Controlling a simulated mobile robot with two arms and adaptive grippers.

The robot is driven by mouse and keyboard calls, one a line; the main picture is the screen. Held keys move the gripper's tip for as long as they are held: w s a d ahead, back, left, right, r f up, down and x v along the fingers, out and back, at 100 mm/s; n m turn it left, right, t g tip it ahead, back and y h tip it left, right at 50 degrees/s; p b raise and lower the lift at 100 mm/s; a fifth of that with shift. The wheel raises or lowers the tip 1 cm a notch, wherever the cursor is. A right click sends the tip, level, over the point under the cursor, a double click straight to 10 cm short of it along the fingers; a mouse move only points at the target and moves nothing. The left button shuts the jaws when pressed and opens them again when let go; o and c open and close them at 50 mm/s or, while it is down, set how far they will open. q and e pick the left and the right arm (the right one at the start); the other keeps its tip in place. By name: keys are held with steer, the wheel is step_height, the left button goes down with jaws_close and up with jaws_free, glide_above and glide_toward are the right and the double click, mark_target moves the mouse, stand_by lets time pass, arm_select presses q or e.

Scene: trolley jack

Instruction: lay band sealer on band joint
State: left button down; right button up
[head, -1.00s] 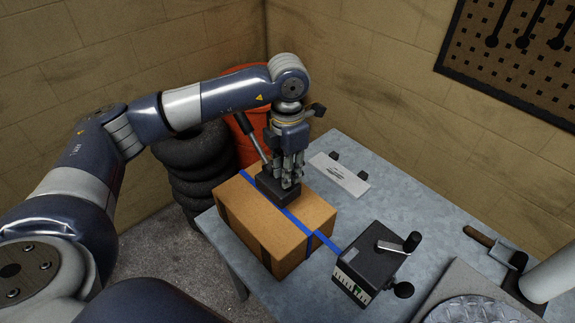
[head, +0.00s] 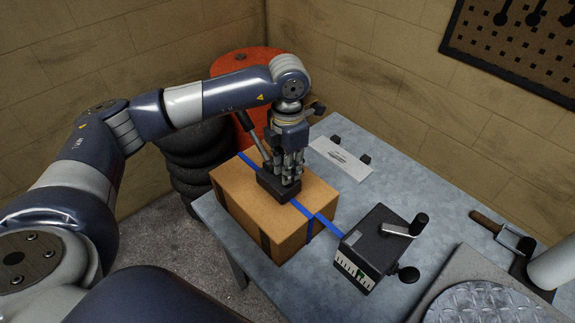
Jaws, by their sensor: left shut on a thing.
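The band sealer (head: 275,188) is a black block with a lever handle that slants up to the left. It is at the top of the cardboard box (head: 258,222), over the blue band (head: 302,209). My left gripper (head: 289,178) points down and is shut on the sealer. The band joint is not visible; the sealer and gripper cover that part of the band. I cannot tell whether the sealer's base fully touches the box. My right gripper is not in view.
A black crank device (head: 372,246) stands on the grey table (head: 430,215), with the blue band running to it. A white card (head: 341,159) lies behind the box. A scraper-like tool (head: 500,231) and a metal plate (head: 480,303) are at the right. Tyres (head: 200,160) and an orange barrel stand behind.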

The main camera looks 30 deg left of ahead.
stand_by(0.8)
arm_select(q)
steer(key=c, duration=1.3)
jaws_free()
steer(key=shift+d, duration=0.1)
